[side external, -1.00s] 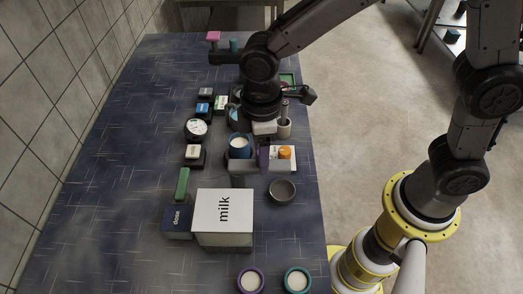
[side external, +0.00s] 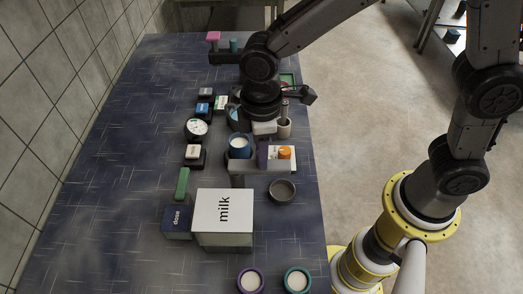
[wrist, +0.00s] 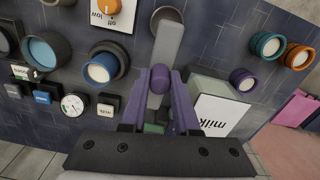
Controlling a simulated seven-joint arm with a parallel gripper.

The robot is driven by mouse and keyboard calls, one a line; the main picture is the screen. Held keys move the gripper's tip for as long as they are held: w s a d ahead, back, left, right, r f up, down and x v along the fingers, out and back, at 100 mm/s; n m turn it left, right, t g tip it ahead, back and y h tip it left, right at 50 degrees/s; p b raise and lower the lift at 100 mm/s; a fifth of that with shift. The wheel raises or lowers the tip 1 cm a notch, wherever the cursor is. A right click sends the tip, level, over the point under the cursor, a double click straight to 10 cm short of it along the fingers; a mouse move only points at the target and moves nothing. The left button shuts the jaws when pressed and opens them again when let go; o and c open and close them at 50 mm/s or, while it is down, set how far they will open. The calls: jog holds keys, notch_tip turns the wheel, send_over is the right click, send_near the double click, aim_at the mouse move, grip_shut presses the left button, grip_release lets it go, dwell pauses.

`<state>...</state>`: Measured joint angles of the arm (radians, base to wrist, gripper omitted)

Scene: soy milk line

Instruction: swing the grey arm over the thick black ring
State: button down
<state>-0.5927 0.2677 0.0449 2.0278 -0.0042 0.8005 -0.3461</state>
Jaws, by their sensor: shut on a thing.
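The grey arm (wrist: 170,45) is a flat bar with a purple knob (wrist: 160,78) in the wrist view. In the side view the arm (side external: 272,167) lies across the table behind the milk box. My gripper (wrist: 160,100) has purple fingers and is shut on the knob; in the side view the hand hides most of it. A dark, thick-walled round piece (side external: 282,191) stands near the table's right edge, by the arm's end; the bar partly covers it in the wrist view (wrist: 156,18). A dark ring (wrist: 122,57) also surrounds a blue cup. I cannot tell which is the thick black ring.
The white milk box (side external: 224,218) and dark dose box (side external: 178,220) stand in front of the arm. A panel with an orange knob (side external: 284,153), a blue cup (side external: 240,148) and a gauge (side external: 196,128) are behind. The table's left front is clear.

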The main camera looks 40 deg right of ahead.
jog(key=shift+w+n, duration=0.15)
jog(key=shift+n, duration=0.15)
dwell(0.7)
jog(key=w+n, duration=0.7)
jog(key=n, duration=1)
jog(key=shift+w, duration=0.3)
jog(key=shift+a+r+n, duration=0.1)
jog(key=shift+a+n, duration=0.05)
jog(key=shift+n, duration=0.15)
jog(key=c, duration=0.6)
grip_release()
jog(key=shift+c, duration=0.2)
notch_tip(320, 180, up, 14)
